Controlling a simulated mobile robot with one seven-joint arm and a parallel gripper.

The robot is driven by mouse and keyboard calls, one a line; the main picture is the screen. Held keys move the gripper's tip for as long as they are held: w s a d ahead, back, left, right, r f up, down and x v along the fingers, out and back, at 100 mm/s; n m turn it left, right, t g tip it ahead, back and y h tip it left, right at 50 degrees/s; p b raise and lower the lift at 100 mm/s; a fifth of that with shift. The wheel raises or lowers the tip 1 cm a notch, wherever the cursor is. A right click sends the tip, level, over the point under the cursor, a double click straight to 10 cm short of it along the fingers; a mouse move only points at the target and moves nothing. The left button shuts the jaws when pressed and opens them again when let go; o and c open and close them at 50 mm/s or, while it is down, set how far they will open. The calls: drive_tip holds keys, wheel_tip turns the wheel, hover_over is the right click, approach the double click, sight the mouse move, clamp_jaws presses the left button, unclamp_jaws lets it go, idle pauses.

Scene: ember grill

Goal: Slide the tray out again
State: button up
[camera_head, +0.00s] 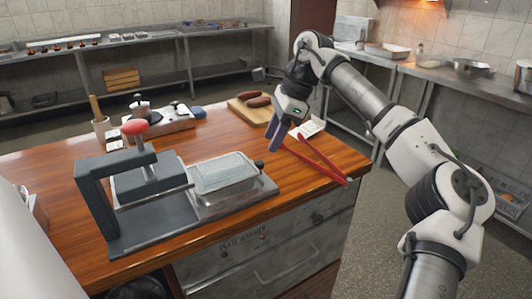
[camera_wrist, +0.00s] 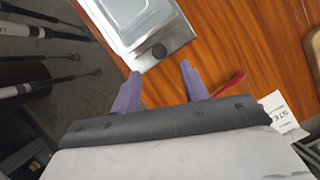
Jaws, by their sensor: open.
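A grey metal tray (camera_head: 268,186) lies flat at the base of a dark press (camera_head: 92,195) with a red-knobbed lever (camera_head: 135,128). The tray reaches out to the right of the press frame and bears a rectangular, pale-topped container (camera_head: 224,172). In the wrist view, the tray's end (camera_wrist: 180,38) carries a round black knob (camera_wrist: 158,52). My gripper (camera_head: 274,134) is open and empty, above the counter to the right of and behind the tray. In the wrist view, its purple fingers (camera_wrist: 160,75) point towards the knob, apart from it. Part of the tray is hidden under the press.
Red tongs (camera_head: 320,162) lie at the counter's right edge, close to a small white card (camera_head: 306,129). A wooden board (camera_head: 250,108) with dark sausages stands behind. Several utensils sit at the back left. The wooden counter (camera_head: 215,128) between press and board is mostly clear.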

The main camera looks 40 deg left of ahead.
drive_tip(key=v, duration=0.7)
idle(0.3)
